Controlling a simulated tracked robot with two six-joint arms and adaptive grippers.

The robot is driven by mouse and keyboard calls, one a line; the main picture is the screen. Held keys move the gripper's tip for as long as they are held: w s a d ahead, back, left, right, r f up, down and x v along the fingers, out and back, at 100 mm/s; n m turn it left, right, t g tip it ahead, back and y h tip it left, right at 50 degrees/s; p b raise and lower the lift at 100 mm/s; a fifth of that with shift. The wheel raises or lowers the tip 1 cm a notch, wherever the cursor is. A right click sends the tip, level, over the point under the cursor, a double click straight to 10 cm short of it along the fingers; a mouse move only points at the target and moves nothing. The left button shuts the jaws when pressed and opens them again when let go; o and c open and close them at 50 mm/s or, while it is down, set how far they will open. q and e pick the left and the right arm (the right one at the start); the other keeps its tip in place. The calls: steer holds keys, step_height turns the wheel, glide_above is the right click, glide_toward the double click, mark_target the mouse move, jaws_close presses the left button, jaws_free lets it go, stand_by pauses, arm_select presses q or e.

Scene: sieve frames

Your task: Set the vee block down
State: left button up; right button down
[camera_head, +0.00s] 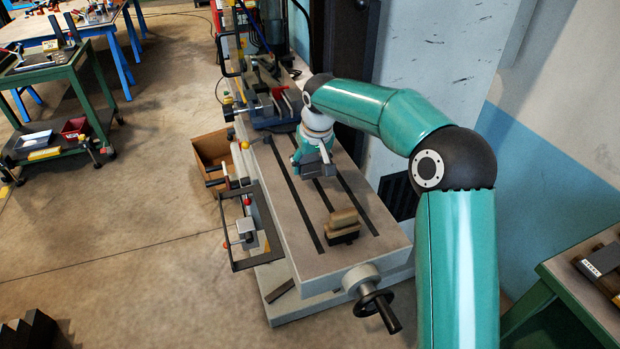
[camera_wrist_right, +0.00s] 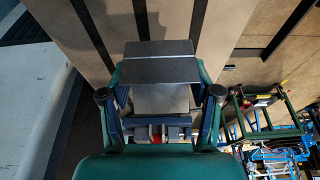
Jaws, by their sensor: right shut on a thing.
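The vee block (camera_wrist_right: 160,68) is a grey metal block with a bright line across its top. It is between the two fingers of my right gripper (camera_wrist_right: 160,94) in the right wrist view. In the head view my right gripper (camera_head: 315,172) points down over the machine table (camera_head: 290,205), shut on the grey vee block (camera_head: 309,171). I cannot tell whether the block touches the table. The gripper partly hides it. My left gripper is not in view.
A tan block on a dark base (camera_head: 342,225) sits on the table nearer the handwheel (camera_head: 375,302). A blue vise (camera_head: 272,103) stands at the table's far end. A cardboard box (camera_head: 212,150) is left of the machine. The slotted table is bare around the tan block.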

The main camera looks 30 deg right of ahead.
mark_target(310, 186)
steer(key=shift+f, duration=2.25)
steer(key=c, duration=0.7)
jaws_free()
steer(key=shift+f, duration=0.25)
steer(key=o, duration=0.5)
steer(key=shift+c, duration=0.2)
steer(key=shift+r, duration=0.15)
steer(key=v, duration=1.2)
steer(key=shift+b, duration=0.3)
